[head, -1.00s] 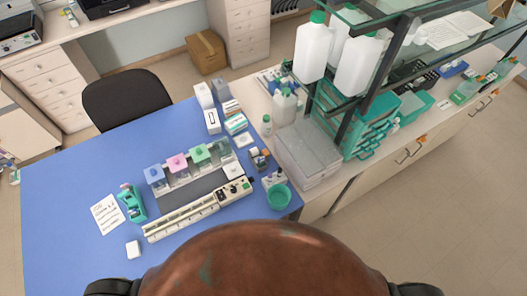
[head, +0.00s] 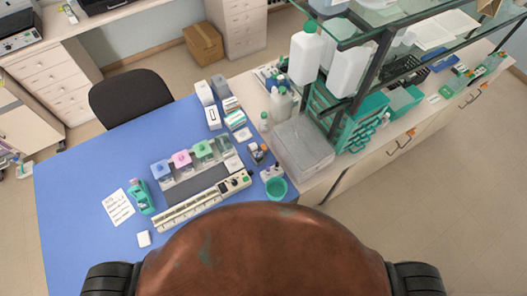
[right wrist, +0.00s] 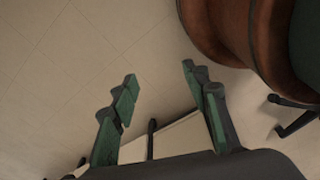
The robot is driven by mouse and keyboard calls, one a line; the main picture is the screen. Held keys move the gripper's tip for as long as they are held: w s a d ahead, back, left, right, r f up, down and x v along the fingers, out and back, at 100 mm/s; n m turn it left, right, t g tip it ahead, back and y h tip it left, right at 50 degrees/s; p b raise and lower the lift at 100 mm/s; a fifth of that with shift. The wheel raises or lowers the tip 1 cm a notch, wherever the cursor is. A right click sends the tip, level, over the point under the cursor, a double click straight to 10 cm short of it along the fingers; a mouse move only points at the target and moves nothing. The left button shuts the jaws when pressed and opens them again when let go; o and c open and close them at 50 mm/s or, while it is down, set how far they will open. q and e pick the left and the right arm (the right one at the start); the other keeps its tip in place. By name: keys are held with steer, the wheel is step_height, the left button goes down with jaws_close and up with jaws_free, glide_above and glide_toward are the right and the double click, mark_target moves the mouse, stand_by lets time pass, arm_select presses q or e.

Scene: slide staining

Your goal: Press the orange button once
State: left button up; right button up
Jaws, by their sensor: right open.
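A long cream staining device (head: 190,212) lies on the blue tabletop (head: 80,235), with a small control panel (head: 235,182) at its right end. The panel has a dark knob and small marks. An orange button is too small to make out there. Blue, pink and green lidded jars (head: 181,160) stand in a row behind the device. My right gripper (right wrist: 160,74) is open and empty in the right wrist view, over bare floor with nothing between its fingers. It does not show in the head view. My left gripper is in neither view.
A green bowl (head: 276,189) stands right of the device. A clear bin (head: 302,147) and a glass-shelved rack (head: 345,90) stand on the right bench.

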steer(key=shift+d, duration=0.4)
